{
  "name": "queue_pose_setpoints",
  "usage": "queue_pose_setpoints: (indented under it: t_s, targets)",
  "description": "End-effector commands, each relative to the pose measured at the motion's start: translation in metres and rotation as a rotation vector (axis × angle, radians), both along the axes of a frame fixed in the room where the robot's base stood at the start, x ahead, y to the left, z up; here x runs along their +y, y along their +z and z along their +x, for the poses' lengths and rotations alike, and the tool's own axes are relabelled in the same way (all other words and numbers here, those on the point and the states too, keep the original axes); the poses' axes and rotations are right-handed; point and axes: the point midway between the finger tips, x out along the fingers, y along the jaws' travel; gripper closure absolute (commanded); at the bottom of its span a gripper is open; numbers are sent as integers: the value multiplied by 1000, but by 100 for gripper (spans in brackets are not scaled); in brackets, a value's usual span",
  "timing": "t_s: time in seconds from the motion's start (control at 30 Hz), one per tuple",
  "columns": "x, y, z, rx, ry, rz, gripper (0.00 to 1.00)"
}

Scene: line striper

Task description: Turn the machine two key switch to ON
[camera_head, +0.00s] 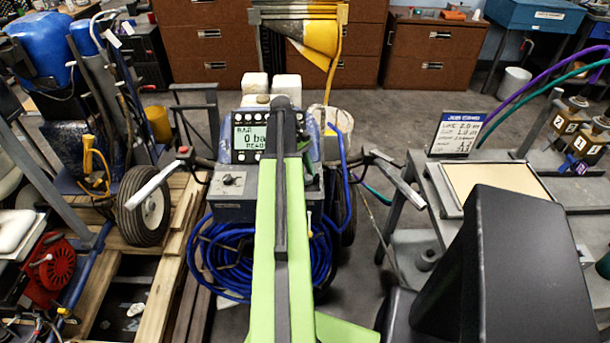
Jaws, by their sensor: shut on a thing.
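The line striper (232,208) stands in the middle, with a grey control box under a lit display (249,138) that reads 0 bar. A small dark knob or switch (228,180) sits on the left part of the box; its position and any label are too small to read. My green and dark arm reaches forward over the middle of the machine and covers the centre of the panel. Its dark far end lies beside the display. The gripper fingers cannot be made out, and whatever is between them is hidden. I cannot tell which switch belongs to machine two.
Handlebars (152,186) spread from the machine. Blue hose (222,257) coils below. Another machine with a wheel (145,205) stands left beside wooden planks (170,265).

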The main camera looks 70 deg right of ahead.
Motion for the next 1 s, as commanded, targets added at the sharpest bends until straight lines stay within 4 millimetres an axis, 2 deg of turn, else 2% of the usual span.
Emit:
queue_pose_setpoints:
  t_s: [0.2,0.23,0.37,0.77,0.87,1.0]
  targets:
    - [-1,1,-3,6,-2,-2,100]
    - [-1,1,-3,6,-2,-2,66]
    - [-1,1,-2,5,0,-2,49]
    - [-1,5,1,1,2,-1,48]
    - [-2,16,5,0,3,-1,48]
    - [-5,42,13,0,2,-1,48]
